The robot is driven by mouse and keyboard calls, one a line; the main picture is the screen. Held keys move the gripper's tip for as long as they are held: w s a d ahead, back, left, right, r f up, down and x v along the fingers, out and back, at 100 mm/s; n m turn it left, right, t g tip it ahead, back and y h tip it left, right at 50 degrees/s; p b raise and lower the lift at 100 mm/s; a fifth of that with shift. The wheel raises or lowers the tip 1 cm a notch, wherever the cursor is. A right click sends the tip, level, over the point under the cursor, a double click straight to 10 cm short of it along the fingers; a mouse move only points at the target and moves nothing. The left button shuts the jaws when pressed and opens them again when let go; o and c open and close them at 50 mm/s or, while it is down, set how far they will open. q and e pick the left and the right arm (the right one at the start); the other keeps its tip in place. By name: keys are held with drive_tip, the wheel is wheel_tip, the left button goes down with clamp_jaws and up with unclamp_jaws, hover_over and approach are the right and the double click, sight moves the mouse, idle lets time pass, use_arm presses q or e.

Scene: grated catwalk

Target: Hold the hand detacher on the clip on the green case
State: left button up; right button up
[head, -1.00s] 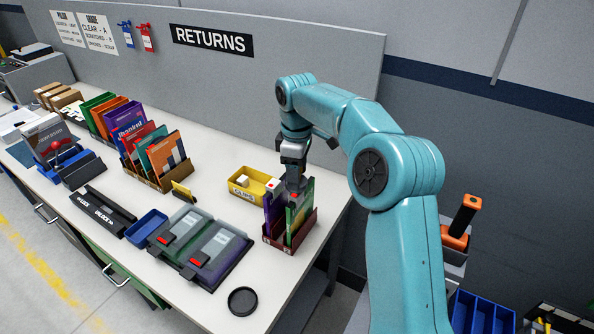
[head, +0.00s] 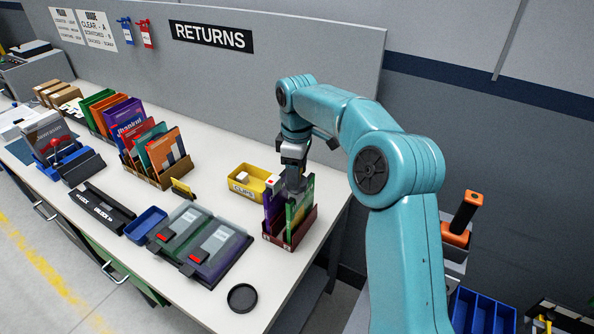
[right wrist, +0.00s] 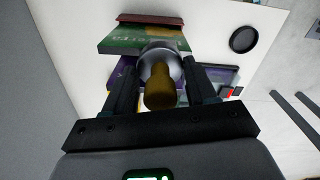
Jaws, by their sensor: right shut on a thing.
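The green case (head: 301,205) stands upright beside a purple case (head: 273,207) in a dark red rack (head: 290,240) near the bench's right end. My right gripper (head: 294,178) points down at the top of the green case. In the right wrist view it is shut on the hand detacher (right wrist: 160,92), which has a brownish-gold stem and a round grey head. The head lies against or just over the green case's edge (right wrist: 125,42); I cannot tell if it touches. The clip on the green case is hidden behind the detacher and fingers. My left gripper is out of view.
A yellow bin (head: 246,186) stands just behind the rack. Flat dark cases with red clips (head: 205,242) lie to its left, near a blue tray (head: 146,224). A black ring (head: 242,298) lies at the front. The grey returns panel (head: 300,60) rises behind.

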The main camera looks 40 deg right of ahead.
drive_tip(key=shift+r, duration=0.15)
wheel_tip(320, 180, up, 2)
drive_tip(key=p, duration=0.2)
drive_tip(key=shift+r+p, duration=0.25)
drive_tip(key=shift+p, duration=0.15)
drive_tip(key=shift+r+p, duration=0.85)
drive_tip(key=shift+r, duration=1.3)
